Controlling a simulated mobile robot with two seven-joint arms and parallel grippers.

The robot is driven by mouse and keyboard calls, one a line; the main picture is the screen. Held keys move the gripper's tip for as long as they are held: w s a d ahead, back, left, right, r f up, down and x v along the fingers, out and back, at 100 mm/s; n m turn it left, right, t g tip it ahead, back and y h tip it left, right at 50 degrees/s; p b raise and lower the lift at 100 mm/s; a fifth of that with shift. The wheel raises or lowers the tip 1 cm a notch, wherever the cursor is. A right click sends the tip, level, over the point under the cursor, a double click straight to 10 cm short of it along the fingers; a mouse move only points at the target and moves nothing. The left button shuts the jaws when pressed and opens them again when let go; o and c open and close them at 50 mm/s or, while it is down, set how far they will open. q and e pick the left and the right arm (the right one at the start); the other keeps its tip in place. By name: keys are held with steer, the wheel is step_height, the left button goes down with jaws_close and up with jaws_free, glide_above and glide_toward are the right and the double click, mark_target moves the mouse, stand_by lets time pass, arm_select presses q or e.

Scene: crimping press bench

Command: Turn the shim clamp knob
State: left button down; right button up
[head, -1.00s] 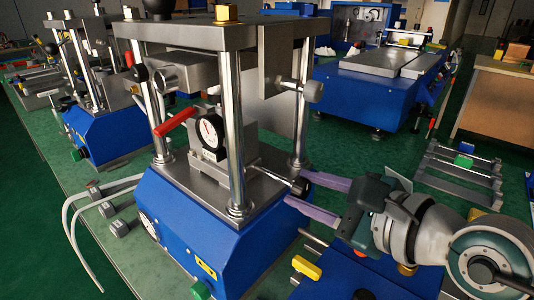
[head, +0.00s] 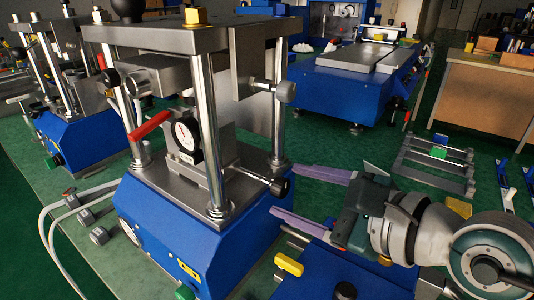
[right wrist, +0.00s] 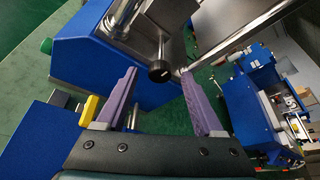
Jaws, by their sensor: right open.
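The crimping press (head: 165,238) has a blue base, a steel plate and chrome columns. A black knob (head: 280,186) on a short steel rod sticks out of its right side; I take it for the shim clamp knob. It also shows in the right wrist view (right wrist: 160,72). My right gripper (head: 285,191) is open, with purple fingers pointing at the press. In both views the knob appears between the two fingertips, with a gap on each side. I cannot tell whether it is at tip depth or slightly beyond. My left gripper is not in view.
A dial gauge (head: 186,136) and a red lever (head: 149,125) sit inside the press. A yellow block (head: 289,264) lies just below my right fingers. A chrome column (head: 212,130) stands left of the knob. A metal rack (head: 434,165) is at the right.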

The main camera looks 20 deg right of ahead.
steer(key=v, duration=0.7)
steer(key=shift+s+d+p, duration=0.15)
steer(key=shift+s+p, duration=0.2)
steer(key=shift+r, duration=0.2)
